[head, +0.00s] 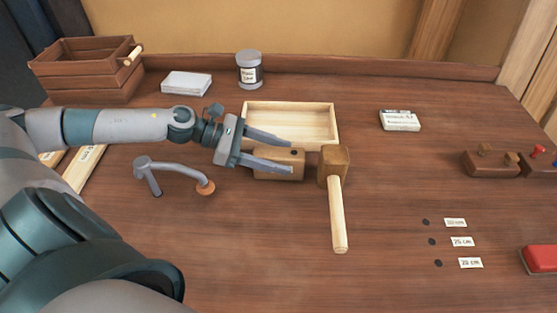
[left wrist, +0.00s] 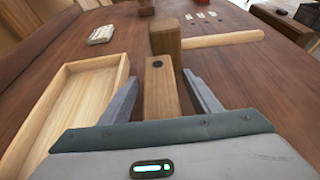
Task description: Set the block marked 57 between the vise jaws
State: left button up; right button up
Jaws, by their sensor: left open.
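My left gripper (head: 290,158) is open, its fingers reaching over a brown wooden block (head: 278,172) on the bench. In the left wrist view the block (left wrist: 161,92) shows between the two spread fingers (left wrist: 160,82), with a gap on each side. It has a dark round spot near its far end. I see no readable 57 on any block. I cannot make out vise jaws for certain. My right gripper is not in view.
A mallet (head: 337,210) lies just right of the block, its head close to it. A shallow wooden tray (head: 335,120) is behind. A grey metal holdfast (head: 180,168) lies to the left. A jar (head: 249,70), labels (head: 462,241) and a red-topped box (head: 540,259) stand clear.

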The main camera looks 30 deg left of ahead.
pick_arm(q)
jog(key=shift+d, duration=0.1)
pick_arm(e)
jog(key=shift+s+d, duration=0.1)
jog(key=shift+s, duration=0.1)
pick_arm(q)
jog(key=shift+c, duration=0.3)
grip_shut()
